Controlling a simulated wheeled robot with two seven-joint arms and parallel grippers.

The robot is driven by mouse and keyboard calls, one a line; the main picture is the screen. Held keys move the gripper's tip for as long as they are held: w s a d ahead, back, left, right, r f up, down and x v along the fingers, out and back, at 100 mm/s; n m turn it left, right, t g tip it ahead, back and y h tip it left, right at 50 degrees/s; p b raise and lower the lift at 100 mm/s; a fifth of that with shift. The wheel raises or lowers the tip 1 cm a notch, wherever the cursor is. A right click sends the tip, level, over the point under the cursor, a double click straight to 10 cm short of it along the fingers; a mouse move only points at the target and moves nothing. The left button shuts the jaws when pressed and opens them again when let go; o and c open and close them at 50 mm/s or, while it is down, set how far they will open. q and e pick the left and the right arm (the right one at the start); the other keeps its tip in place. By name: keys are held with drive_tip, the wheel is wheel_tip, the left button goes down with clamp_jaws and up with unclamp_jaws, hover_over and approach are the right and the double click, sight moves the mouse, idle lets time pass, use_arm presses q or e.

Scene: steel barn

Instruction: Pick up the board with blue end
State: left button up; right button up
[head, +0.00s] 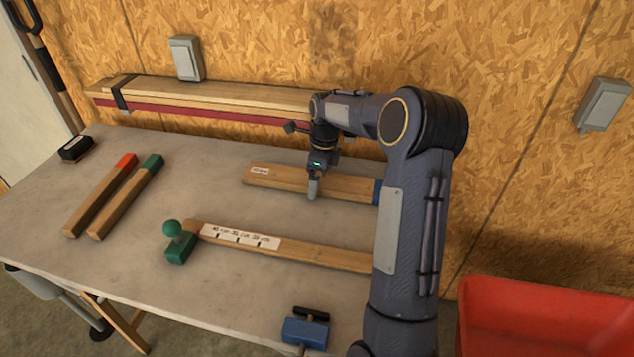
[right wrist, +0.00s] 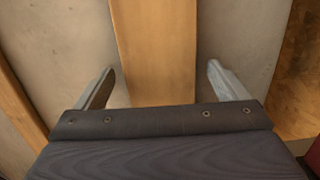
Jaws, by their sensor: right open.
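The board with blue end (head: 275,178) lies flat on the grey table below the wall, a white label near its left end. Its blue end (head: 378,190) shows at the right, partly hidden behind my right arm. My right gripper (head: 313,185) is above the middle of this board, pointing down. In the right wrist view, my right gripper (right wrist: 160,72) is open, with one finger on each side of a bare wooden board (right wrist: 155,40). A gap shows between the board and each finger. My left gripper is not in view.
A labelled board (head: 320,252) lies nearer, beside a green-knobbed tool (head: 179,242). A red-ended board (head: 100,196) and a green-ended board (head: 125,198) lie left. Strapped planks (head: 215,94) are along the wall. A blue tool (head: 305,330) is in front; a red bin (head: 540,315) is right.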

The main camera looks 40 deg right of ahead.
drive_tip(key=c, duration=1.3)
